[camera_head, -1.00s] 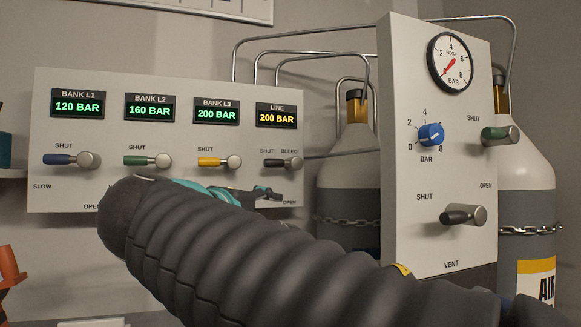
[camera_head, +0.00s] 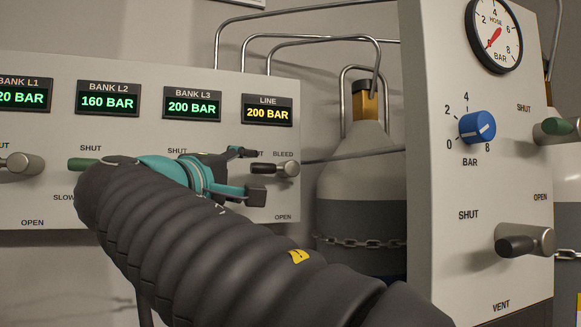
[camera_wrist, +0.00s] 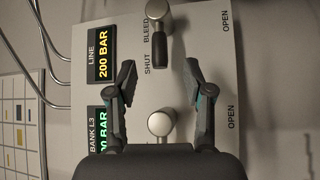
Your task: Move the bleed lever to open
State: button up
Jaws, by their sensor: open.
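The bleed lever has a metal knob and a short dark handle (camera_wrist: 162,52). In the head view the lever (camera_head: 288,169) is at the right end of the bank panel, under the LINE display, its handle pointing left to the SHUT side. My gripper (camera_head: 249,174) is open and empty just left of the lever, one finger higher and one lower. In the wrist view the gripper (camera_wrist: 158,72) has its fingertips either side of the handle's tip line, apart from it. How far the fingertips are from the panel is hard to tell.
The Bank L3 knob (camera_wrist: 160,123) lies between the fingers' bases, its handle hidden. The LINE display (camera_head: 267,110) reads 200 BAR. A regulator panel (camera_head: 430,220) with a blue dial (camera_head: 477,127) and vent lever (camera_head: 524,242) stands to the right; a chained cylinder (camera_head: 360,190) is behind.

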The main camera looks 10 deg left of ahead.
aim_at(262, 169)
jog(key=p+x, duration=0.1)
jog(key=x, duration=0.6)
jog(key=shift+w+d, duration=0.15)
jog(key=shift+w, duration=0.15)
grip_shut()
